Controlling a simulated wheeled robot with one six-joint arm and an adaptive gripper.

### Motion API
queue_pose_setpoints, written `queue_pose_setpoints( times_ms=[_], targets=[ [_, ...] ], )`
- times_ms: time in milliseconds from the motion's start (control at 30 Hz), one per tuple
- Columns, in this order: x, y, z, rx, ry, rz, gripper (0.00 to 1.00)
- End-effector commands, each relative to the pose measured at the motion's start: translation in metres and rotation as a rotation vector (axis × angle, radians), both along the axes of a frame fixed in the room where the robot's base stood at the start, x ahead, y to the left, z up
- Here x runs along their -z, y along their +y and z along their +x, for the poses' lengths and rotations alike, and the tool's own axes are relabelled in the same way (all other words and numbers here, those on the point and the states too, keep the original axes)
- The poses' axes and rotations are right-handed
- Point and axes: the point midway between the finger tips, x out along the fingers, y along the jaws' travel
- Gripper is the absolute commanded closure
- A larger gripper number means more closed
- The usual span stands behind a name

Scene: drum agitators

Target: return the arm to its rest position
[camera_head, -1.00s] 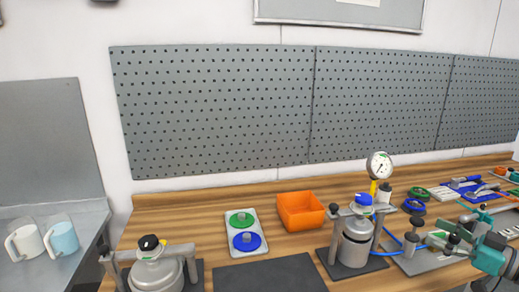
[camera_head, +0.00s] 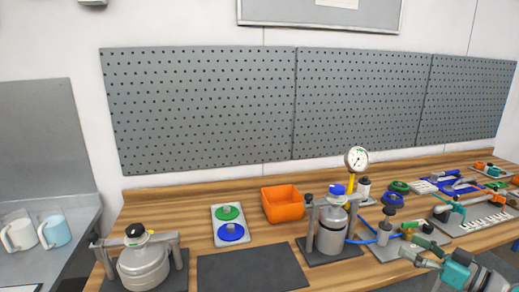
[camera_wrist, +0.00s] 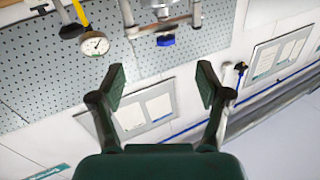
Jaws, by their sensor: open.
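My gripper (camera_wrist: 162,85) shows in the wrist view with its two dark green fingers spread wide apart and nothing between them. That view is upside down: the pressure gauge (camera_wrist: 94,43) and a blue-knobbed vessel (camera_wrist: 165,38) hang from the top edge, beyond the fingers and not touching them. In the head view, part of my arm (camera_head: 458,270) in teal and dark green shows at the lower right, in front of the bench. My fingertips cannot be made out clearly there.
The wooden bench (camera_head: 190,205) carries a left clamped vessel (camera_head: 143,265), a right clamped vessel (camera_head: 331,238), an orange bin (camera_head: 283,203), a tray with green and blue discs (camera_head: 214,239) and a gauge (camera_head: 356,158). Tools crowd the right. The dark mat (camera_head: 252,270) is bare.

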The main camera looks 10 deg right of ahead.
Motion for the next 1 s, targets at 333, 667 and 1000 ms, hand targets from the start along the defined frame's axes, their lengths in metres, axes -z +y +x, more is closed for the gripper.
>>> queue_pose_setpoints(
  times_ms=[333, 667, 1000],
  targets=[
    [0.094, 0.057, 0.005, 0.136, 0.117, 0.131, 0.24],
    [0.201, 0.132, -0.035, 0.323, 0.260, 0.215, 0.24],
    [0.270, 0.199, -0.119, 0.480, 0.357, 0.194, 0.24]
  ],
)
